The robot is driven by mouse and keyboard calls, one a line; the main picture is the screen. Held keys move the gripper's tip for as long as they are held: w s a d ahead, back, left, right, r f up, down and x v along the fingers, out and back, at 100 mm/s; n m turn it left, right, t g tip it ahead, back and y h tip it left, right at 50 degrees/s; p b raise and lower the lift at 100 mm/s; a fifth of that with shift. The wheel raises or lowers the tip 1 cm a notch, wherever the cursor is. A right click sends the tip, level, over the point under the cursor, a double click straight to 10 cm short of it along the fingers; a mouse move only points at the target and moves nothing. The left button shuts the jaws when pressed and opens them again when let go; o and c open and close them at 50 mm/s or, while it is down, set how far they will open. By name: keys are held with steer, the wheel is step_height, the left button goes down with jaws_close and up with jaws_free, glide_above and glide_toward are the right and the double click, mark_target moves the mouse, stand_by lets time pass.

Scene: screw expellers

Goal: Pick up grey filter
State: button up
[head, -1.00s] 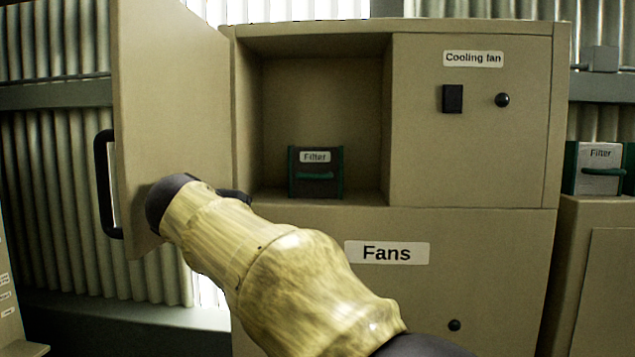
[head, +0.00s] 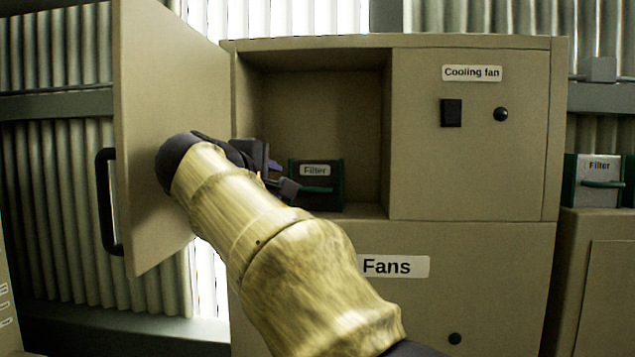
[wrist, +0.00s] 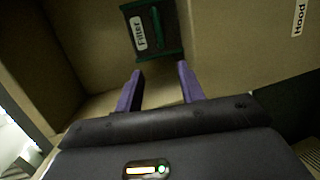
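A dark grey filter (head: 325,186) with green side edges, a green handle and a "Filter" label stands in the open upper left compartment of the cabinet. In the wrist view the dark filter (wrist: 168,45) is ahead of the fingers, and its green handle appears turned near upright in the picture. My gripper (head: 278,176) is at the compartment's opening, left of and in front of the filter. In the wrist view my gripper (wrist: 158,77) has its two purple fingers apart with nothing between them, short of the filter. A lighter grey filter (head: 600,169) with green edges stands on the unit at far right.
The open door (head: 165,120) with a black handle (head: 103,200) is close left of my arm. The compartment has side walls and a raised floor edge (head: 360,211). The closed "Cooling fan" panel (head: 470,155) has a switch and knob. Space above the filter is clear.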

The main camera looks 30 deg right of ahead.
steer(key=p, duration=0.3)
glide_toward(301, 190)
steer(key=r+x, duration=0.1)
steer(key=x, duration=0.3)
steer(key=shift+f, duration=0.35)
steer(key=shift+w+d+p, duration=0.3)
steer(key=shift+w+p, duration=0.05)
steer(key=shift+p, duration=0.3)
steer(key=p+x, duration=0.2)
steer(key=x, duration=0.1)
steer(key=shift+d, duration=0.2)
steer(key=shift+w+d+f+p, duration=0.3)
steer(key=shift+w+d, duration=0.05)
steer(key=shift+w, duration=0.05)
steer(key=shift+s, duration=0.1)
steer(key=shift+a, duration=0.1)
steer(key=shift+c, duration=0.2)
